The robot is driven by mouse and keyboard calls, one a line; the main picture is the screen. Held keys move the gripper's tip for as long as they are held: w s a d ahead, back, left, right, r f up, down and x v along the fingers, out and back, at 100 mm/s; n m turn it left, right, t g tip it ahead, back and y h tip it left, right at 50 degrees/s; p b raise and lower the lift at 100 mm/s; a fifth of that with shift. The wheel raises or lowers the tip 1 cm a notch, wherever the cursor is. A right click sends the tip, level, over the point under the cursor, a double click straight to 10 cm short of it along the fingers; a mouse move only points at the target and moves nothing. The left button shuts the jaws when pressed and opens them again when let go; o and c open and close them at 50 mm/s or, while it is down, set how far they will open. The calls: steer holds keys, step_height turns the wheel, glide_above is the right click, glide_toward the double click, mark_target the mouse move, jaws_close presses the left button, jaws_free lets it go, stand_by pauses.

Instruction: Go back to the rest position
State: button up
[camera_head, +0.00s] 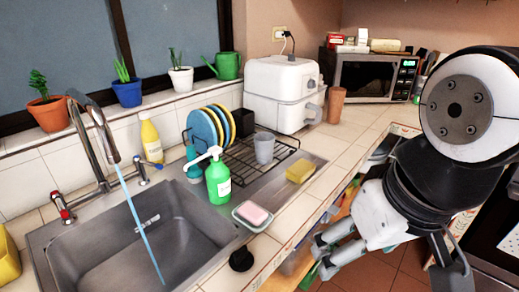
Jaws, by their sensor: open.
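My gripper (319,257) is at the lower middle-right, in front of the counter's front edge and below its top. Its grey fingers point left and are apart, with nothing held between them. My arm comes down from the upper right, bent, with its large white joint covering part of the right side. The floor behind the gripper is partly hidden by the arm.
The tiled counter (347,150) holds a sink (75,262) with running water, a green soap bottle (218,180), a pink soap dish (252,216), a yellow sponge (300,172), a dish rack (272,158) and a microwave (365,78). Red-brown floor (385,268) shows below the arm.

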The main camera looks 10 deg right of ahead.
steer(key=shift+s+r, duration=0.1)
steer(key=shift+t, duration=0.4)
step_height(320, 180, up, 4)
steer(key=p, duration=0.3)
steer(key=shift+r, duration=0.1)
stand_by(0.4)
